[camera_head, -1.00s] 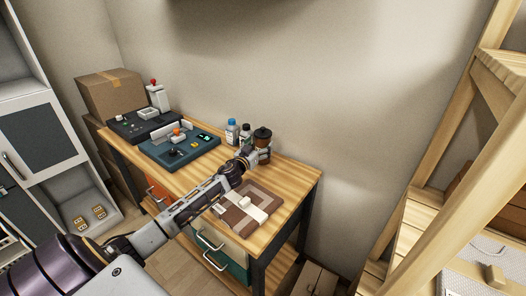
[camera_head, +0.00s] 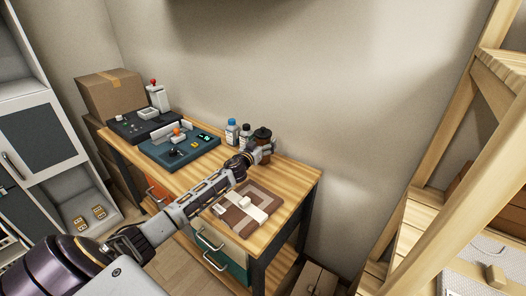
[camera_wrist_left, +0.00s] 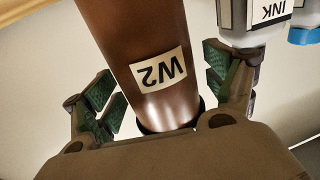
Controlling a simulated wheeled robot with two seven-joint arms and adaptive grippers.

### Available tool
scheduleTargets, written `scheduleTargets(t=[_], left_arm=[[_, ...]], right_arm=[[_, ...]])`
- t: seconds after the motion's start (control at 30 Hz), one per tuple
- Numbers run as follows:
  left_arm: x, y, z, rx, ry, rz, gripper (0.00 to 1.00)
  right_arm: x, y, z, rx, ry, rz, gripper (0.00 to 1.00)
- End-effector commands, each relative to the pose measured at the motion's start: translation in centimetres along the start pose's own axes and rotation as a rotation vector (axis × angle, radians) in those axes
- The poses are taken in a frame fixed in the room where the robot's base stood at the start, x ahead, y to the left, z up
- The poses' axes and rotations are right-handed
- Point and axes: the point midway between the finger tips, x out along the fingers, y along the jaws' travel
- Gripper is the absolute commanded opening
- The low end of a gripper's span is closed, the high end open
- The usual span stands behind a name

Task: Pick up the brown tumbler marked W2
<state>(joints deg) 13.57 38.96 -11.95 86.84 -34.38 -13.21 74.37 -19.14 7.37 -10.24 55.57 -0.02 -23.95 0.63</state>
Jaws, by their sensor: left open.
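The brown tumbler (camera_head: 264,146) with a dark lid stands at the back right of the wooden table. In the left wrist view its brown wall (camera_wrist_left: 130,30) fills the middle, with a pale label reading W2 upside down. My left gripper (camera_head: 249,158) is at the tumbler's left side in the head view. In the wrist view the gripper (camera_wrist_left: 160,85) is open, with one green-padded finger on each side of the tumbler. A gap shows at the left finger; contact at the right finger is hard to tell. My right gripper is not in view.
A bottle labelled INK (camera_wrist_left: 265,15) is close to the right finger in the wrist view. A blue-capped bottle (camera_head: 232,133) stands left of the tumbler. A brown patterned board (camera_head: 232,211) lies in front, and a teal control panel (camera_head: 180,149) is at left.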

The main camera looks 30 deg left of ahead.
Motion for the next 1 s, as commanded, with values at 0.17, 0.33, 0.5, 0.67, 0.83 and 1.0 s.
scheduleTargets(t=[0.17, 0.33, 0.5, 0.67, 0.83, 1.0], left_arm=[[-0.01, 0.0, 0.0, 0.0, 0.0, 0.0, 0.83], [-0.01, 0.0, 0.0, 0.0, 0.0, 0.0, 0.61], [-0.01, 0.0, -0.01, 0.0, 0.0, 0.0, 0.39], [0.0, -0.01, -0.12, 0.0, 0.002, 0.0, 0.29], [0.01, -0.01, -0.17, 0.0, 0.002, 0.0, 0.29], [0.01, -0.03, -0.8, 0.001, 0.003, 0.0, 0.29]], right_arm=[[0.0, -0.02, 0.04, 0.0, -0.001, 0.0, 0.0], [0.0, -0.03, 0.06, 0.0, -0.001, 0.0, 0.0], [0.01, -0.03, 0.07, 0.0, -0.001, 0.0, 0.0], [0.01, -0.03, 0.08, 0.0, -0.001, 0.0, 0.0], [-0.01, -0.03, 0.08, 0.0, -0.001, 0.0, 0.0], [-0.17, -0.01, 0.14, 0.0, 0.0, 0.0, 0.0]])
